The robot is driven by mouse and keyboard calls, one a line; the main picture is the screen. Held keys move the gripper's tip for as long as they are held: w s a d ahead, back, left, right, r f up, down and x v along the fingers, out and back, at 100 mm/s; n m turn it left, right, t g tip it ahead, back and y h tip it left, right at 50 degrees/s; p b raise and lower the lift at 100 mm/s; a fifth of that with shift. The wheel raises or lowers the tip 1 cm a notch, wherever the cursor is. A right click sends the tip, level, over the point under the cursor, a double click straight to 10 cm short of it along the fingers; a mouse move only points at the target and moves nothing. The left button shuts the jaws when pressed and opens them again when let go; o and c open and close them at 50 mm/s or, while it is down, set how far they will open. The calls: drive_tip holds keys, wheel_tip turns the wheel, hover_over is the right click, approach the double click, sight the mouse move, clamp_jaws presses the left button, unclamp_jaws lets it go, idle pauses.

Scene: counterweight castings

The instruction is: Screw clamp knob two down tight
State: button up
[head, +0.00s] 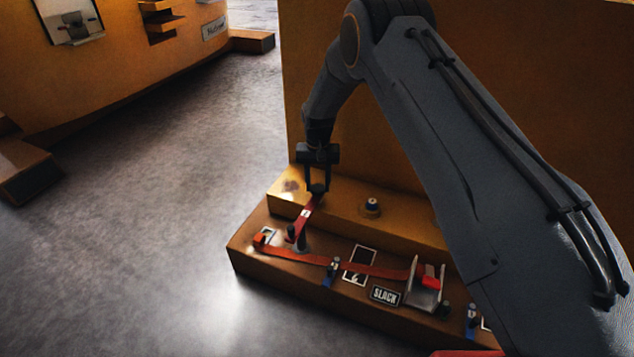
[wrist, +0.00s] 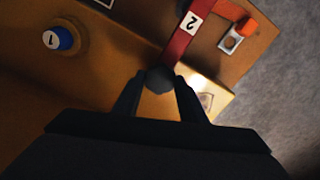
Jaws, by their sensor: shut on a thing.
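A red bar (head: 305,213) bears a white label with a 2; it also shows in the wrist view (wrist: 179,45). A dark knob (wrist: 160,79) sits at the near end of this bar in the wrist view. My gripper (head: 318,189) points down at the bar's upper end in the head view. In the wrist view my gripper (wrist: 160,92) has its two fingers on either side of the dark knob, shut on it. The knob is mostly hidden by the fingers in the head view. I cannot tell how far down it is screwed.
An orange strap (head: 330,262) runs along the brown base to a metal bracket (head: 424,292). A "SLACK" plate (head: 384,295) lies nearby. Open floor (head: 150,200) is left.

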sight(318, 187)
drive_tip(key=shift+w+r+m, duration=0.2)
drive_tip(key=shift+m, duration=0.4)
drive_tip(key=o, duration=1.1)
drive_tip(key=shift+s, duration=0.1)
drive_tip(key=shift+r+p, duration=1.1)
drive_tip(key=shift+r, duration=2.75)
